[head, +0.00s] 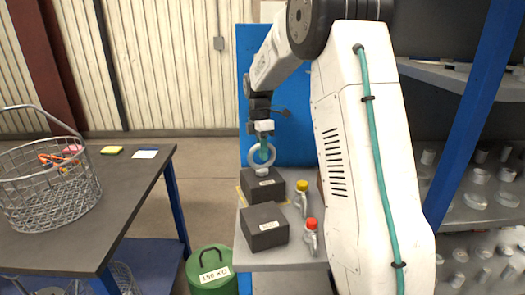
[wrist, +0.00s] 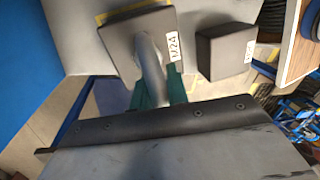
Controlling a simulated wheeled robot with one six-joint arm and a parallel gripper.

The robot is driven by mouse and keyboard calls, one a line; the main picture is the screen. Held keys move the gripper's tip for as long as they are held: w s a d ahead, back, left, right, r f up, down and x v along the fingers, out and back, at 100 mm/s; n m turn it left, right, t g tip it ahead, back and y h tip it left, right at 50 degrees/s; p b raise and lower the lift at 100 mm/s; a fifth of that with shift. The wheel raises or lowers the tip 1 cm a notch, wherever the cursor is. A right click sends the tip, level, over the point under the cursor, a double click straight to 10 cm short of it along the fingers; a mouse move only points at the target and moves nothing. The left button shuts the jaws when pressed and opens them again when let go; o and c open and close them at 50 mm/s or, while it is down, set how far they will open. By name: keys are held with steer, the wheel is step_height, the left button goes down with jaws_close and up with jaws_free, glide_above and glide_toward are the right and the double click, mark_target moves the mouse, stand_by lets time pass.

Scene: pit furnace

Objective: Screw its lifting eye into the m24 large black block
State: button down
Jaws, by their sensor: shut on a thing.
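A dark block (head: 263,186) stands at the back of the small grey bench (head: 285,258). In the wrist view this block (wrist: 120,38) has a white label that reads M24. A pale metal lifting eye (head: 251,161) stands upright over the middle of its top. Its shank (wrist: 150,65) meets or nearly meets the block; I cannot tell how deep it sits. My gripper (head: 265,150), with teal fingers, is shut on the eye's ring from above. The fingers also show in the wrist view (wrist: 158,90) and hide part of the ring.
A second dark labelled block (head: 266,229) sits in front; it also shows in the wrist view (wrist: 228,52). A yellow-capped bottle (head: 301,199) and a red-capped bottle (head: 310,238) stand to the right. A green weight (head: 211,273) is on the floor left. A wire basket (head: 45,195) is on the left table.

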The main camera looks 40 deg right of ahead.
steer(key=shift+f, duration=0.3)
steer(key=shift+m+y, duration=0.3)
steer(key=shift+m, duration=1.4)
steer(key=m, duration=0.3)
steer(key=shift+a+m+t, duration=0.1)
steer(key=shift+m+t, duration=0.2)
steer(key=shift+t, duration=0.1)
steer(key=shift+y, duration=0.3)
steer(key=shift+m, duration=0.5)
steer(key=shift+w+m+t, duration=0.1)
steer(key=shift+m+t, duration=0.2)
steer(key=shift+m, duration=0.9)
